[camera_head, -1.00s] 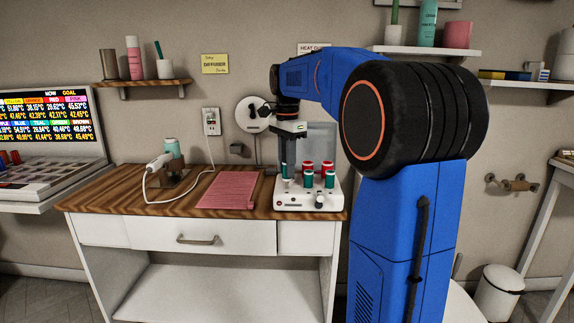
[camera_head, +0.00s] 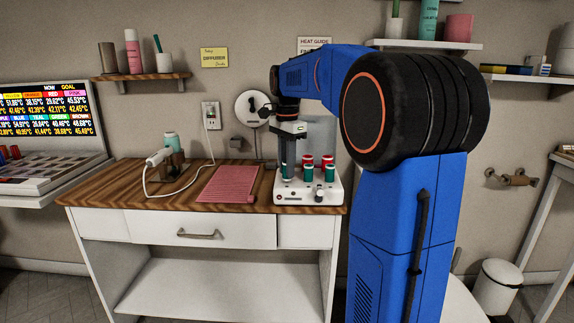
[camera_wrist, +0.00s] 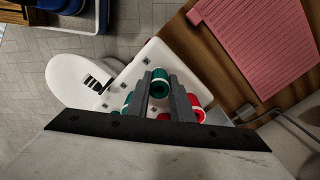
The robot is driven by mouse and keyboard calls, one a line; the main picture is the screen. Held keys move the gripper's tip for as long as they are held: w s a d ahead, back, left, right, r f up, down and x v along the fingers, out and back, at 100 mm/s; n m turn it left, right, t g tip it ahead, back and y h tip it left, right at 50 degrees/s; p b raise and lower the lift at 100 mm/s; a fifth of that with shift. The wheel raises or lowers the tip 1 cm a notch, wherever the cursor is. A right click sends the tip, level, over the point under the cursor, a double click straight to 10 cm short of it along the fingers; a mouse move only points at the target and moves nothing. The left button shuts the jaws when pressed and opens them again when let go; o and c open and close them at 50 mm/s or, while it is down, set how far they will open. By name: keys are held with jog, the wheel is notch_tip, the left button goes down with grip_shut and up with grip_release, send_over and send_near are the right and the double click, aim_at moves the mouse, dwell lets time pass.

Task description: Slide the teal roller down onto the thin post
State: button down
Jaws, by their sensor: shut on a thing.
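My gripper (camera_head: 288,160) points down over the left part of the white roller base (camera_head: 300,199). It is shut on the teal roller (camera_wrist: 160,84), which sits between the fingers in the wrist view, its open round end toward the camera.
Right of my gripper on the base stand red rollers (camera_head: 327,160) and green-teal rollers (camera_head: 330,173), close by. A pink mat (camera_head: 229,184) lies left of the base. A hair dryer (camera_head: 158,158) and its cord are further left. A grey panel (camera_head: 322,135) stands behind.

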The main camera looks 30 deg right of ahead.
jog(key=shift+f, duration=0.4)
jog(key=c, duration=1.5)
grip_release()
jog(key=shift+r, duration=0.1)
notch_tip(320, 180, up, 17)
jog(key=shift+r, duration=0.1)
jog(key=s+a+f+n+t, duration=0.1)
jog(key=s+a+f+n, duration=0.4)
jog(key=s+f, duration=0.5)
jog(key=s+a+f+n+t, duration=0.2)
jog(key=s+a+f+n, duration=0.3)
jog(key=s+f, duration=0.5)
jog(key=s+a+f+n+t, duration=0.1)
jog(key=s+a+f+n, duration=0.4)
jog(key=s+f, duration=0.5)
jog(key=shift+s+a+f+n+t, duration=0.1)
jog(key=shift+a+f+n+t, duration=0.1)
jog(key=shift+f+n, duration=0.45)
jog(key=shift+s+a+f+n+t, duration=0.1)
jog(key=shift+a+f+n+t, duration=0.1)
jog(key=shift+f+n, duration=0.4)
